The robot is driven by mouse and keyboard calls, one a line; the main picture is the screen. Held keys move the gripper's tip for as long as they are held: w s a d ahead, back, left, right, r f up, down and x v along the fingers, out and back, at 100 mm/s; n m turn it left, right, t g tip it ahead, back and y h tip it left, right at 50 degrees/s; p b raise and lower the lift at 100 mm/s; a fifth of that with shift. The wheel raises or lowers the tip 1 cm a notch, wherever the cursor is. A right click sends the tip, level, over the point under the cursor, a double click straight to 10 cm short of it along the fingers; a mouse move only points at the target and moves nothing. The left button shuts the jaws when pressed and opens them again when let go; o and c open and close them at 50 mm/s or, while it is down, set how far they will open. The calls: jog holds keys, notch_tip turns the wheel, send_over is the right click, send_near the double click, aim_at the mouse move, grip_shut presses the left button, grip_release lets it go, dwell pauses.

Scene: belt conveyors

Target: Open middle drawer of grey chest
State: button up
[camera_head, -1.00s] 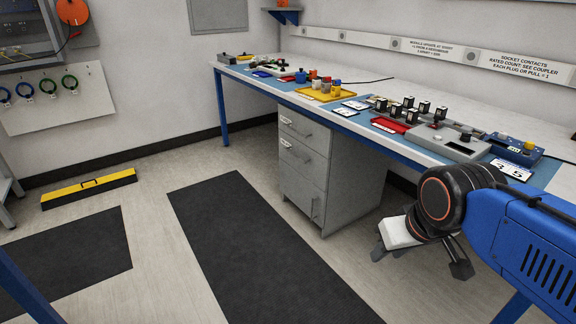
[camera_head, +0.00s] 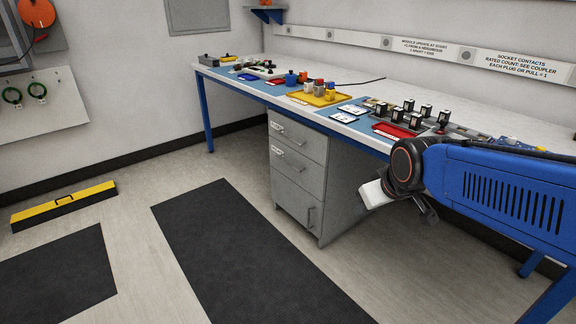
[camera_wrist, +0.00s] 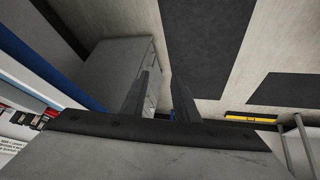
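The grey chest (camera_head: 341,188) stands under the workbench, with three drawers on its front, all looking closed. The middle drawer (camera_head: 297,172) has a small bar handle (camera_head: 289,163) near its top edge. In the wrist view, the chest (camera_wrist: 106,70) is at the upper left, behind one finger. My gripper shows in the wrist view (camera_wrist: 164,92), with two dark fingers apart and nothing between them. In the head view, the wrist is to the right of the chest, and the fingertips are hard to make out.
The workbench (camera_head: 350,87) carries a yellow tray (camera_head: 312,98), a red tray (camera_head: 393,131) and several small parts. Its blue front edge runs above the chest. The floor in front is free.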

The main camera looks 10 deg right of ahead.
aim_at(287, 163)
jog(key=w+a+f+n+t, duration=0.2)
jog(key=w+f+n+t, duration=0.15)
jog(key=w, duration=1.35)
jog(key=w+a+f+n+t, duration=0.15)
jog(key=w+f+n, duration=0.25)
jog(key=w, duration=1.3)
jog(key=w+a+f+n+t+y, duration=0.1)
jog(key=w+a+f+n+t, duration=0.2)
jog(key=w+f, duration=0.6)
jog(key=w+a+f+n+t+y, duration=0.15)
jog(key=w+f+n, duration=0.25)
jog(key=w+f, duration=0.45)
jog(key=shift+n+t, duration=0.25)
jog(key=shift+t, duration=0.2)
jog(key=w+f, duration=0.1)
jog(key=w, duration=0.4)
jog(key=w+a+f, duration=0.1)
jog(key=w, duration=0.4)
jog(key=w+a+f, duration=0.1)
jog(key=w, duration=0.4)
jog(key=shift+w+a, duration=0.15)
jog(key=shift+w, duration=0.05)
grip_shut()
